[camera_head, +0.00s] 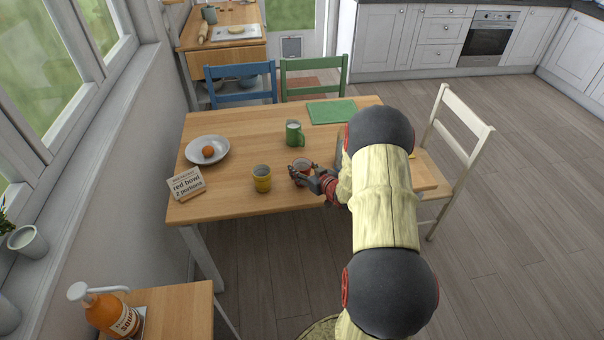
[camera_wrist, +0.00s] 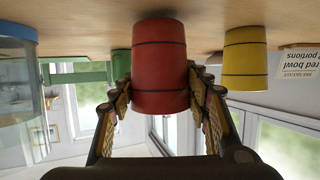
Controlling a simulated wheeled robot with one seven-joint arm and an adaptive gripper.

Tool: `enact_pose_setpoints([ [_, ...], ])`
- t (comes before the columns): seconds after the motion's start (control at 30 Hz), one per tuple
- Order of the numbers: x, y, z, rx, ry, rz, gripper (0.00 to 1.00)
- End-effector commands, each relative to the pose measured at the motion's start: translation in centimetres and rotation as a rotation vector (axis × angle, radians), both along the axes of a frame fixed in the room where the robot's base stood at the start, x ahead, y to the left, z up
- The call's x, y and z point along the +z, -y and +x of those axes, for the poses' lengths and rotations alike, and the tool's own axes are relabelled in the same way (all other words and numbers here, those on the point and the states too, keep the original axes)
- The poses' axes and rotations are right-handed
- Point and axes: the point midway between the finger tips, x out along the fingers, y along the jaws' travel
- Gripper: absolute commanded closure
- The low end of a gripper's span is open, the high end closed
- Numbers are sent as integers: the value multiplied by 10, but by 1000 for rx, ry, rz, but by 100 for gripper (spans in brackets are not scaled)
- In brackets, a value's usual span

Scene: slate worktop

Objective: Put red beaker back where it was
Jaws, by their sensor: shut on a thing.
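The red beaker (camera_head: 301,166) is at the near middle of the wooden table, partly covered by my gripper (camera_head: 313,176) in the head view. In the wrist view, which is upside down, the red beaker (camera_wrist: 160,75) fills the middle, with a finger of my gripper (camera_wrist: 161,95) pressed to each side. It is upright. I cannot tell whether its base touches the table or is just above it.
A yellow beaker (camera_head: 262,180) stands just left of the red one. A green mug (camera_head: 294,134) is behind. A plate (camera_head: 221,156) with an orange fruit (camera_head: 208,151) and a card (camera_head: 186,184) are further left. A clear vessel (camera_wrist: 22,95) shows in the wrist view.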

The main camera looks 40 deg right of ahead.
Motion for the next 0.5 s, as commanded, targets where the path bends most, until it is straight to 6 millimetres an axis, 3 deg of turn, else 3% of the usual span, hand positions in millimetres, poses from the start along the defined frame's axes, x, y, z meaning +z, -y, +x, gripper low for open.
enact_pose_setpoints([
  [0.07,-8,1,1,-1,3,-2,83],
  [0.47,-10,1,0,0,3,-1,83],
  [0.5,-10,0,0,0,3,-1,50],
])
